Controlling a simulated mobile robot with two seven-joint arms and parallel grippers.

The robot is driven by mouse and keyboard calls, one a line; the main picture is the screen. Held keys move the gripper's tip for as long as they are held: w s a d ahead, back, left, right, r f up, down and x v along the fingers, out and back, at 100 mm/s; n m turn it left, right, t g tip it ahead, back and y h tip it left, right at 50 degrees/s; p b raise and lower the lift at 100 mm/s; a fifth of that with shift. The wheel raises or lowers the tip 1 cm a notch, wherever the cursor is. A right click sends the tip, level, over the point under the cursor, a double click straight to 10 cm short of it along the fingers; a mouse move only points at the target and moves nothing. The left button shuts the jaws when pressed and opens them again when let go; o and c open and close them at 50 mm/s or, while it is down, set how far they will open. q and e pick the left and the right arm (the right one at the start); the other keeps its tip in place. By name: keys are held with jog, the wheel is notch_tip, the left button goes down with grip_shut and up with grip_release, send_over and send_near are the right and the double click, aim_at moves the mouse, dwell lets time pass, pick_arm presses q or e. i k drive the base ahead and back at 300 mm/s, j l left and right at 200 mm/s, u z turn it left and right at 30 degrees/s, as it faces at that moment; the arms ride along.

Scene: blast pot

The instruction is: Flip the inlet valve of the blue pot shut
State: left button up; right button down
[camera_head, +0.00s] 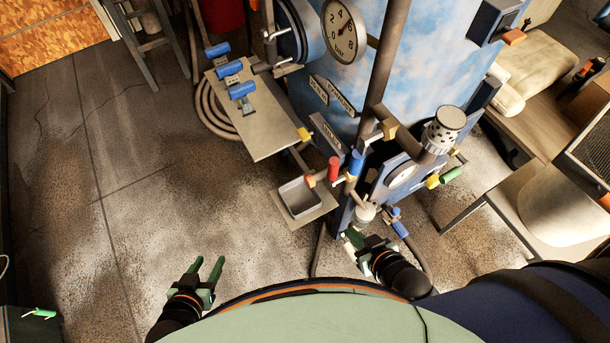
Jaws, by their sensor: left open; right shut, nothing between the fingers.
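The blue pot (412,68) is a tall mottled blue vessel at upper centre, with pipes and valves on its near side. Its valve handles include a red one (334,168), a blue one (355,163), a green one (451,175) and a lower blue one (400,228). My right gripper (352,237) is shut and empty, low beside the pot's base, left of the lower blue handle. My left gripper (208,264) is open and empty over the floor, well left of the pot.
A round pressure gauge (340,32) sits on the pot's upper left. A beige shelf (265,128) carries several blue-handled fittings. A small metal tray (299,197) juts out below it. A coiled hose (207,108) lies behind. Benches stand at right. The left floor is clear.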

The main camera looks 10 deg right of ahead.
aim_at(334, 163)
jog(key=j, duration=0.4)
jog(key=k+j+z, duration=0.1)
jog(key=j, duration=0.35)
jog(key=k+j, duration=0.15)
jog(key=j, duration=0.25)
jog(key=z, duration=0.05)
